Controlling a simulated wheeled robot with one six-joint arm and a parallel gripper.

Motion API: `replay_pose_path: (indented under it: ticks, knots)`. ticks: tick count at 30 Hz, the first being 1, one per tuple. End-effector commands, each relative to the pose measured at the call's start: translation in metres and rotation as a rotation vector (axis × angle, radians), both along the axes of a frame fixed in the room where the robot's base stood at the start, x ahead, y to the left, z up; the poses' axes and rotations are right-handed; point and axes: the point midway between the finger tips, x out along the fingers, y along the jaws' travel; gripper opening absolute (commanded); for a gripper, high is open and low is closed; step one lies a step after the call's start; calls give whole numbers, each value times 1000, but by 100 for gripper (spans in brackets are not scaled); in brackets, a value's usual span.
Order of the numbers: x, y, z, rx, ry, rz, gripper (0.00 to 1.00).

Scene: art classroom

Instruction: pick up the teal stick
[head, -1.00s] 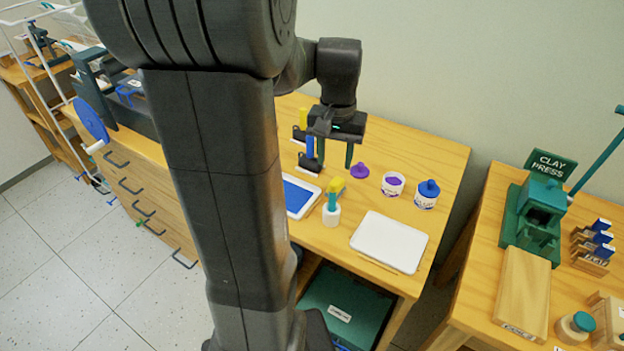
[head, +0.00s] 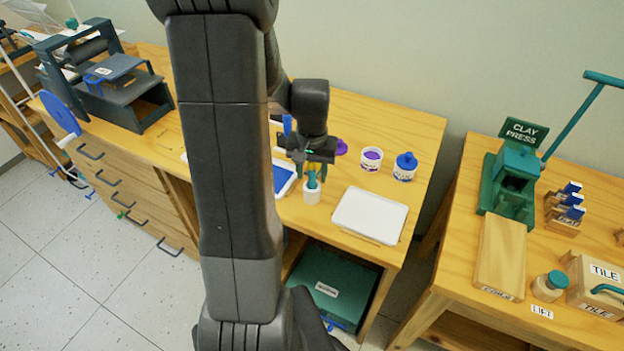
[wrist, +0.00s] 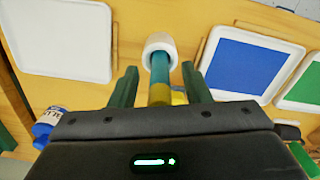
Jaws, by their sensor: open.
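The teal stick (wrist: 160,69) stands in a small white cup (wrist: 159,46) on the wooden table. In the wrist view it lies between the two green fingers of my gripper (wrist: 158,74), which are open, with a gap on each side. A yellow part shows along the stick's line nearer the wrist; I cannot tell if it belongs to the stick. In the head view my gripper (head: 312,168) is over the white cup (head: 312,194), and only a short piece of the teal stick (head: 312,181) shows below it.
A white tray (head: 369,215) lies right of the cup, and a blue-filled tray (head: 281,180) lies left. A purple-topped jar (head: 371,159) and a blue-lidded jar (head: 404,168) stand behind. The clay press (head: 511,182) is on a separate table at right.

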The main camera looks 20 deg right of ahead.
Motion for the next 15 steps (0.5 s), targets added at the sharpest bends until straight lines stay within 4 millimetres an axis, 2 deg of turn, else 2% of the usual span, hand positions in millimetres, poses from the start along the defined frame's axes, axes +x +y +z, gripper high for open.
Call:
replay_pose_path:
  ticks: [3,10,15]
  knots:
    - [0,0,-7,0,0,0,43]
    - [0,0,-7,-1,-1,0,41]
    - [0,0,-7,-1,-1,0,8]
